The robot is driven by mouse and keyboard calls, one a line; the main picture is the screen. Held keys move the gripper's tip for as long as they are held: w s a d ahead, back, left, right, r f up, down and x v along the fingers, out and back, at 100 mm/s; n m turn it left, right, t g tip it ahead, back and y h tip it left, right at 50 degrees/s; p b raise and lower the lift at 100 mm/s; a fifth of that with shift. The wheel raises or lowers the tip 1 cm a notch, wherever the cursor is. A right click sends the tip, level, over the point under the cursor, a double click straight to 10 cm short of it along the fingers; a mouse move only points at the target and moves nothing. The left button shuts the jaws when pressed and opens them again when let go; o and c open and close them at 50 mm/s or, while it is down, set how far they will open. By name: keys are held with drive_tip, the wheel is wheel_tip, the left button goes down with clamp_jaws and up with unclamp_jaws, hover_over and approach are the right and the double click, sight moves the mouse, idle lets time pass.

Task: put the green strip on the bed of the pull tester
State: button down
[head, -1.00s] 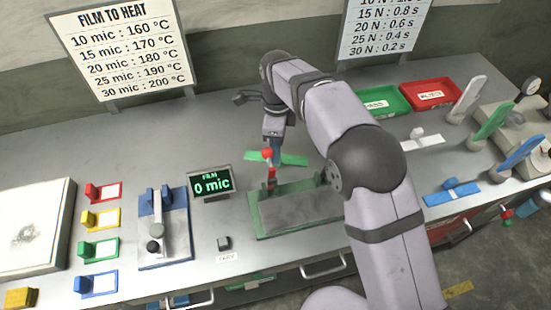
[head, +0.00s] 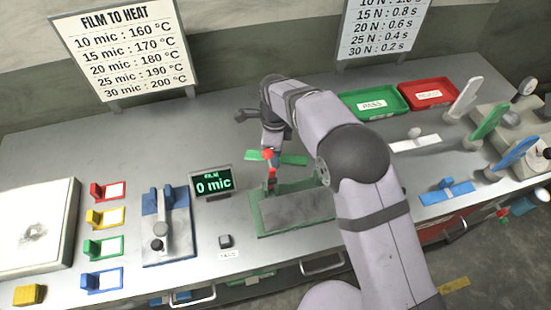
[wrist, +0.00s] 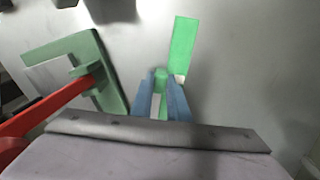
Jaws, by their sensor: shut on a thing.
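The green strip (head: 293,160) is held just behind the green-framed grey plate in the head view. In the wrist view the strip (wrist: 183,45) reaches away from my fingers, with a small pale patch at its near end. My gripper (wrist: 161,82) is shut on a green part of it between two blue fingers. In the head view my gripper (head: 271,148) is partly hidden by a red handle.
The green-framed plate (head: 262,222) with a red handle (head: 269,156) is close to my gripper. A display (head: 211,183) reads 0 mic. Green (head: 358,117) and red (head: 443,107) trays stand at the back right. White (head: 462,100), green (head: 488,125) and blue (head: 515,152) levers stand beyond.

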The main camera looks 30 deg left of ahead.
drive_tip(key=shift+r, duration=0.15)
wheel_tip(320, 180, up, 18)
drive_tip(key=b, duration=0.2)
idle(0.7)
